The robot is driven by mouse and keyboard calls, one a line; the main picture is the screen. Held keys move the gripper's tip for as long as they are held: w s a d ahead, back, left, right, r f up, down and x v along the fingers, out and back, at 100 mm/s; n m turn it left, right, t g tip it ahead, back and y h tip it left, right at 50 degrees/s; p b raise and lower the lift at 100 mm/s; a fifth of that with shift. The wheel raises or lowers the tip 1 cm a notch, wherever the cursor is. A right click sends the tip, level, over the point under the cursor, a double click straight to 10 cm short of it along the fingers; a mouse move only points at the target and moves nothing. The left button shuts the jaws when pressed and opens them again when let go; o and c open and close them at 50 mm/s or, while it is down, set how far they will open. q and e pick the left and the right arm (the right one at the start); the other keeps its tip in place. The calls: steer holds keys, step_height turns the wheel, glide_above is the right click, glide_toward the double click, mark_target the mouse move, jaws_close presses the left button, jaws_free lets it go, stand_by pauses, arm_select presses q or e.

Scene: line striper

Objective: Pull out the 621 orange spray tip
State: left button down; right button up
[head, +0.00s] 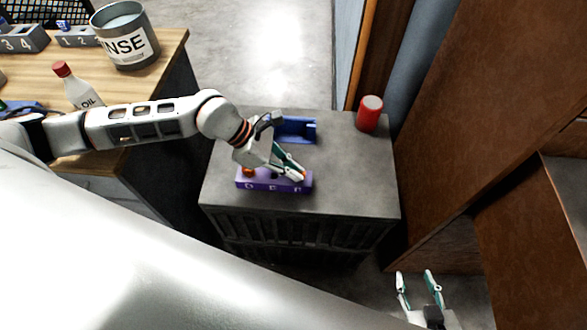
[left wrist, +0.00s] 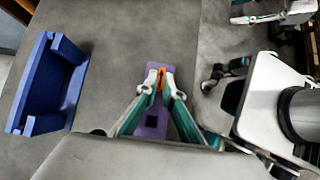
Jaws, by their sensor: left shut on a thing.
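A purple holder (head: 272,187) with white letters on its front stands on the grey cabinet top. My left gripper (head: 300,176) reaches down over its right end. In the left wrist view the fingertips are shut on a small orange spray tip (left wrist: 162,80) at one end of the purple holder (left wrist: 157,122). I cannot tell whether the tip still sits in its slot, and its number is not readable. Another orange piece (head: 248,171) shows at the holder's left end. My right gripper (head: 418,284) is open and empty, low at the right, away from the cabinet.
A blue open bracket (head: 296,130) lies behind the holder; it also shows in the left wrist view (left wrist: 48,88). A wooden bench (head: 165,50) at left carries a bucket (head: 127,38) and an oil bottle (head: 83,92).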

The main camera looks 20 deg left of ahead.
arm_select(q)
steer(key=shift+r+p, duration=0.5)
steer(key=shift+r, duration=0.2)
arm_select(e)
steer(key=shift+w+r, duration=0.4)
steer(key=shift+r, duration=0.4)
arm_select(q)
steer(key=shift+r+p, duration=1.55)
steer(key=shift+r, duration=0.8)
arm_select(e)
steer(key=shift+t, duration=0.5)
steer(key=shift+w+r, duration=0.3)
steer(key=shift+r, duration=0.55)
steer(key=shift+w+r, duration=0.3)
steer(key=shift+r, duration=0.55)
steer(key=shift+w+r, duration=0.3)
steer(key=shift+r, duration=0.55)
